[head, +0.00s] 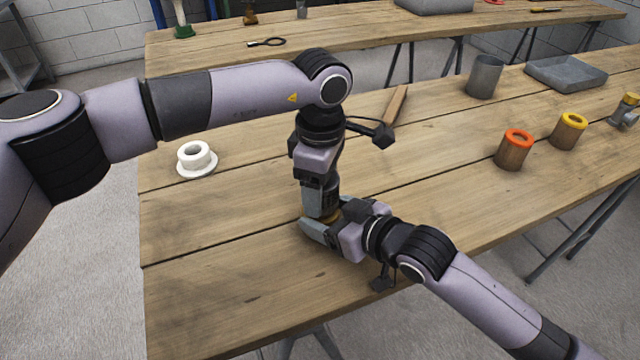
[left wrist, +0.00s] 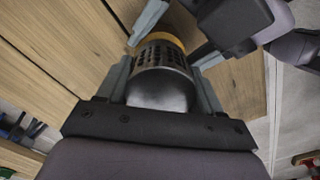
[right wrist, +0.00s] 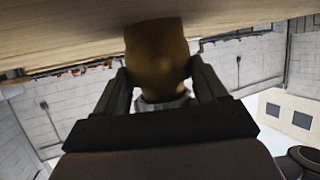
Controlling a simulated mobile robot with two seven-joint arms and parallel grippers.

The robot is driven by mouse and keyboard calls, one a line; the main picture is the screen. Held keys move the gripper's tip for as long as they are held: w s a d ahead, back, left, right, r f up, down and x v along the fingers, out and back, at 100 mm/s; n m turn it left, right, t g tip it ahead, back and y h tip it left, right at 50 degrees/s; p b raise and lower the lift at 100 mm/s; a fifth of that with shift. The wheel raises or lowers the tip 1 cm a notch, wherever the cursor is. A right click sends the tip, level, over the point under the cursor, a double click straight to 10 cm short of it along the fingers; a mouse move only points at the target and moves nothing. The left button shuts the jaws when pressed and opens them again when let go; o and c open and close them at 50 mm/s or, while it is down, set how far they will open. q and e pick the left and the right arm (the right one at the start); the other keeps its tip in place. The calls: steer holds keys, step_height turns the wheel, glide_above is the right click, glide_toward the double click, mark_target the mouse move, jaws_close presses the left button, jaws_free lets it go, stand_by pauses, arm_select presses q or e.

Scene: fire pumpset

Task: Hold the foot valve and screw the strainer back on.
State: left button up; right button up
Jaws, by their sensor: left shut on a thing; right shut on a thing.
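The strainer (left wrist: 160,82) is a dark metal cup with rows of holes and a smooth grey end. My left gripper (head: 321,205) points down from above and is shut on it, one finger on each side. The brass foot valve (right wrist: 157,55) is between the fingers of my right gripper (head: 322,226), which is shut on it low over the bench. A brass rim (left wrist: 160,40) shows directly beyond the strainer in the left wrist view. The two look in line and meeting; how far the thread is engaged is hidden. In the head view the grippers mostly cover both parts.
The wooden bench (head: 220,240) is clear around the grippers. A white flanged fitting (head: 196,160) stands at left. A wooden-handled tool (head: 396,105) lies behind my left gripper. Orange-topped (head: 514,150) and yellow-topped (head: 569,131) cylinders, a grey cup (head: 484,77) and a tray (head: 565,74) stand right.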

arm_select(q)
steer(key=shift+f, duration=0.55)
steer(key=shift+s+f, duration=0.1)
steer(key=shift+f, duration=0.3)
stand_by(0.4)
steer(key=shift+s+a+r, duration=0.1)
steer(key=shift+s+r, duration=0.2)
steer(key=shift+r, duration=0.3)
stand_by(0.5)
steer(key=shift+w+f, duration=0.2)
steer(key=shift+f, duration=0.45)
stand_by(1.1)
steer(key=shift+r, duration=0.15)
steer(key=shift+s+r, duration=0.1)
steer(key=shift+r, duration=0.05)
steer(key=shift+s+r, duration=0.15)
steer(key=shift+r, duration=0.15)
stand_by(0.5)
